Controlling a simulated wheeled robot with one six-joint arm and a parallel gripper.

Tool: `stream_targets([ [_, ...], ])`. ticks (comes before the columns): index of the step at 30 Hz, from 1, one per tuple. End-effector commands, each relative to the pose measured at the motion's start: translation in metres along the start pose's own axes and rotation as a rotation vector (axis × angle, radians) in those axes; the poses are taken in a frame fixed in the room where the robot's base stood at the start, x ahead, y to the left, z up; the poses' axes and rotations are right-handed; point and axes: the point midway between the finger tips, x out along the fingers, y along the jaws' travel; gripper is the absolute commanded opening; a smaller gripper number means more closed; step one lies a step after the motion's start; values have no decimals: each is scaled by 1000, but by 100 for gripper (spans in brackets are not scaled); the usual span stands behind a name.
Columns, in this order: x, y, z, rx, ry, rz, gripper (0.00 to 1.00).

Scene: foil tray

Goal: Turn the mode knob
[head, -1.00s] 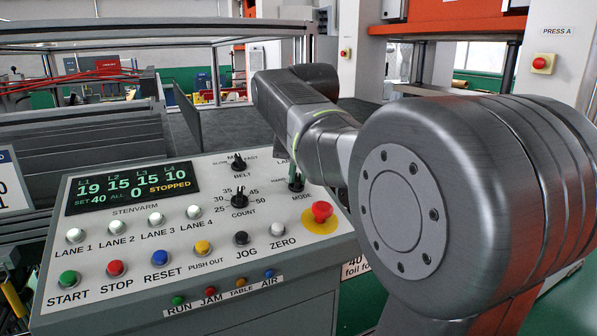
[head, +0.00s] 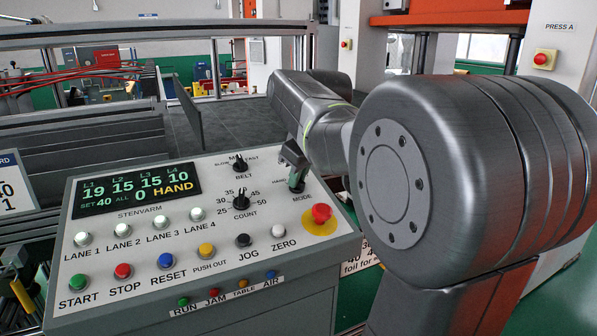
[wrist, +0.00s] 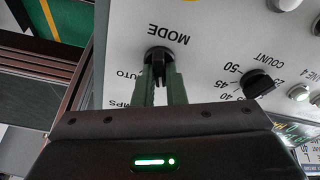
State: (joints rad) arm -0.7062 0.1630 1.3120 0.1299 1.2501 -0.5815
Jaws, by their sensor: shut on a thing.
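The black mode knob (head: 296,184) sits at the right of the sloped control panel (head: 140,215), above the word MODE. In the wrist view the mode knob (wrist: 158,55) stands between the two fingers of my gripper (wrist: 158,75), which are shut on it. In the head view my gripper (head: 293,160) reaches down to the knob from above, and my arm hides some of the lettering around it. The display (head: 136,190) reads HAND at its lower right.
The red emergency button (head: 321,213) is just below the mode knob. The count knob (head: 241,201) and belt knob (head: 239,163) are to its left. Several lit and coloured buttons fill the panel's lower left. Behind the panel is a dark conveyor (head: 235,122).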

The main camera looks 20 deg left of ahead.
Motion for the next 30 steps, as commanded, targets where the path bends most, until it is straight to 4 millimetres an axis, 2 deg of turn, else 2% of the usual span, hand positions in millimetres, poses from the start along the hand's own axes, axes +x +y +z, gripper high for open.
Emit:
stream_targets([
  [12, -1, 0, 0, -195, 0, -29, 0],
  [29, 0, 0, 0, -225, 0, -33, 0],
  [30, 0, 0, 0, -225, 0, -33, 15],
])
